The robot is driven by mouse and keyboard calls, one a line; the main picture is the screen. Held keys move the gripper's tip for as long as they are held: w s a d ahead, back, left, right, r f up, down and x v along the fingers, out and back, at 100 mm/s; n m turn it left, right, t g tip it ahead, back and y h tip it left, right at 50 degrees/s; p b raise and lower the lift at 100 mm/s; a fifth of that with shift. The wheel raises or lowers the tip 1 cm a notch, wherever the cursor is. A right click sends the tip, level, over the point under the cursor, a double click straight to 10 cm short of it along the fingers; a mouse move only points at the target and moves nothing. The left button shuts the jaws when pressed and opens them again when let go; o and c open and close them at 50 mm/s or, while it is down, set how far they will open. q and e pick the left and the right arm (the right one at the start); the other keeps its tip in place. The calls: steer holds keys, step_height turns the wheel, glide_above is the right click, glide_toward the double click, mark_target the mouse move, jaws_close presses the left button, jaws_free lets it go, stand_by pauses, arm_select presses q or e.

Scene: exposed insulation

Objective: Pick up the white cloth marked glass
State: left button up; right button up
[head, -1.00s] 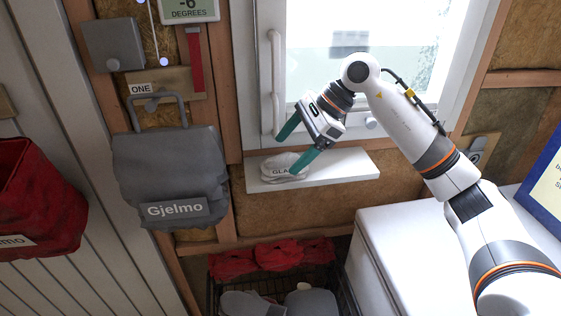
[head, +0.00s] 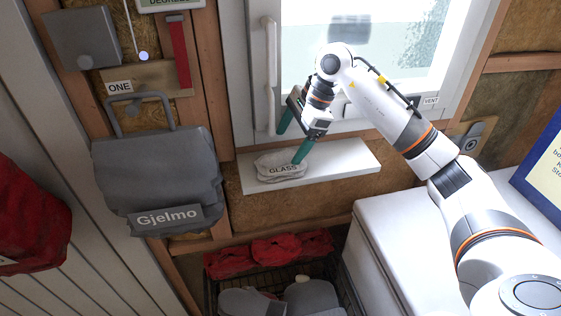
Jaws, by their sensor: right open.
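The white cloth (head: 281,167) lies crumpled on the left part of the white window sill (head: 345,163), with the word GLASS showing on its front. My right gripper (head: 293,144) is open above the cloth, with its two teal fingers pointing down and left. The nearer finger's tip is at the cloth's upper right edge in the picture; I cannot tell if it touches. The other finger's tip is up and left, by the window frame. My left gripper is not in view.
The window handle (head: 271,80) stands just left of the gripper. A grey bag (head: 160,175) marked Gjelmo hangs at left. A wire basket (head: 349,290) with red and grey items is below the sill. A white box top (head: 400,235) lies at lower right.

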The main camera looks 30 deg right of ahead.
mark_target(284, 152)
steer(key=p+x, duration=0.1)
steer(key=x, duration=0.4)
steer(key=shift+w+a+f, duration=0.1)
steer(key=shift+a+f, duration=0.05)
steer(key=shift+f, duration=0.25)
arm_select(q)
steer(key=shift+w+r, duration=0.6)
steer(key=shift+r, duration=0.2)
arm_select(e)
steer(key=c, duration=0.7)
